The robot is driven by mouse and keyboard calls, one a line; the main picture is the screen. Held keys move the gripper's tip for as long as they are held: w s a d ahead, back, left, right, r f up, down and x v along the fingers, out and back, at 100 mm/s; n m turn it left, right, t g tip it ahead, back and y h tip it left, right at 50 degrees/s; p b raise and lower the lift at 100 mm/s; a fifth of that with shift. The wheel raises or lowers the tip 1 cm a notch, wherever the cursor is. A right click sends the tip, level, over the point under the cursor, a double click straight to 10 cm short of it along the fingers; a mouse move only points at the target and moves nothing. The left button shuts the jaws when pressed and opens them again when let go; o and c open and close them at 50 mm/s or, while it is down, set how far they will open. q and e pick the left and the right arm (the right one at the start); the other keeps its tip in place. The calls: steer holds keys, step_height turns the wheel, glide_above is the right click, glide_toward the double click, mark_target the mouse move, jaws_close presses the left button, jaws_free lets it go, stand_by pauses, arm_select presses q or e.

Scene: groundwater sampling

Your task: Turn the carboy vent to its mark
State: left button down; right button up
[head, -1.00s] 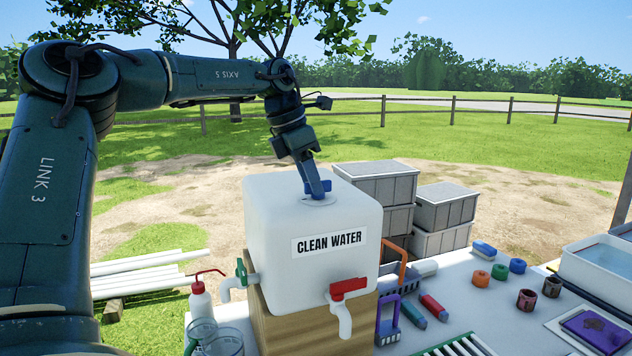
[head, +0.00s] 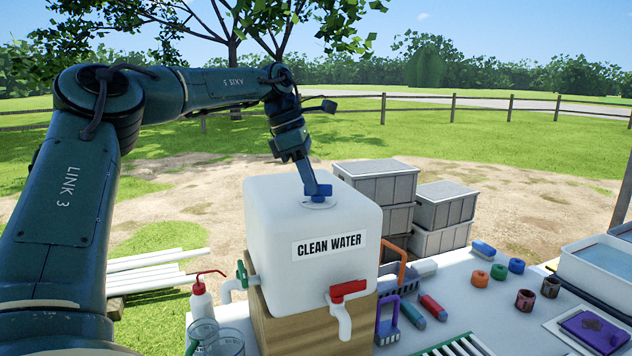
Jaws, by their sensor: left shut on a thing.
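The white carboy (head: 275,235), labelled CLEAN WATER, stands on a wooden block (head: 285,325) at the table's left end. Its blue vent (head: 325,190) sits on a pale round base on the carboy's top. My left gripper (head: 314,188) reaches down from above and is shut on the vent, covering part of it. The vent's mark cannot be made out at this size. A red-handled tap (head: 347,290) is on the carboy's front and a green-handled tap (head: 242,274) on its left side. My right gripper is not in view.
A wash bottle (head: 201,300) and clear beakers (head: 222,342) stand left of the block. Grey crates (head: 440,215) are stacked behind.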

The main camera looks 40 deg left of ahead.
arm_select(q)
steer(key=shift+m, duration=0.5)
steer(key=m+g, duration=0.1)
steer(key=m, duration=0.1)
steer(key=w+m, duration=0.1)
steer(key=m, duration=0.1)
steer(key=shift+a+g+h, duration=0.15)
steer(key=shift+g+h, duration=0.25)
steer(key=shift+m, duration=0.9)
steer(key=shift+g, duration=0.3)
steer(key=shift+w+m+g, duration=0.2)
steer(key=shift+m+g, duration=0.2)
steer(key=shift+m, duration=1)
